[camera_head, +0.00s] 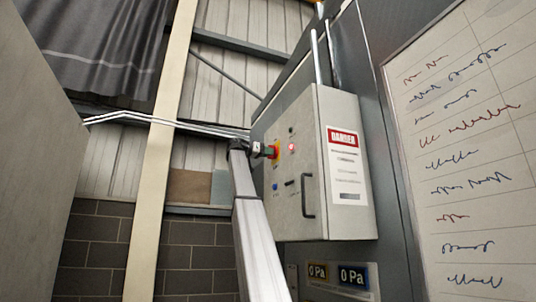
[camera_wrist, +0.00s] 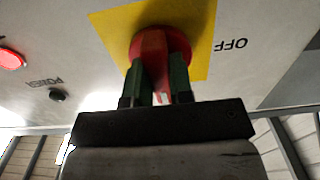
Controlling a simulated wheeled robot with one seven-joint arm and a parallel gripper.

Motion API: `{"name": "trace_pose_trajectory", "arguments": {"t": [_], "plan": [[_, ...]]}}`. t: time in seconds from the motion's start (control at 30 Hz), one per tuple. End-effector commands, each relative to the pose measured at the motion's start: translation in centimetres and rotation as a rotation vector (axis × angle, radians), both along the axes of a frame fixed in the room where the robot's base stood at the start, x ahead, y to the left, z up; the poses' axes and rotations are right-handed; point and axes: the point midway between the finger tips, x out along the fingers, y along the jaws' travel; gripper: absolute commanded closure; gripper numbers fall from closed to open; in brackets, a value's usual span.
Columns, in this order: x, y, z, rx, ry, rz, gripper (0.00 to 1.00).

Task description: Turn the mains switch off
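The mains switch (camera_head: 276,152) is a red rotary knob on a yellow plate, on the front of the grey control box (camera_head: 345,215). In the wrist view the red switch (camera_wrist: 155,50) fills the upper middle, its handle pointing down in the picture. The word OFF (camera_wrist: 231,45) is printed upside down to the right of the yellow plate. My gripper (camera_wrist: 160,82) has its green fingers on either side of the red handle, with no clear gap showing. In the head view my gripper (camera_head: 264,150) reaches the switch from the left and partly hides it.
The box has a black handle (camera_head: 307,196) and a DANGER sign (camera_head: 345,165). A whiteboard (camera_head: 465,150) stands right.

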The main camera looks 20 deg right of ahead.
Motion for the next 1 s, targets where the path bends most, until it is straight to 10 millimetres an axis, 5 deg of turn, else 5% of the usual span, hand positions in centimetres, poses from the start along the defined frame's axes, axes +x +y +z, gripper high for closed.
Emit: {"name": "trace_pose_trajectory", "arguments": {"t": [0.47, 1.0], "plan": [[-0.06, 0.02, -0.01, -0.004, 0.113, -0.001, 1.0], [-0.19, 0.01, 0.03, -0.021, 0.593, 0.0, 1.0]]}}
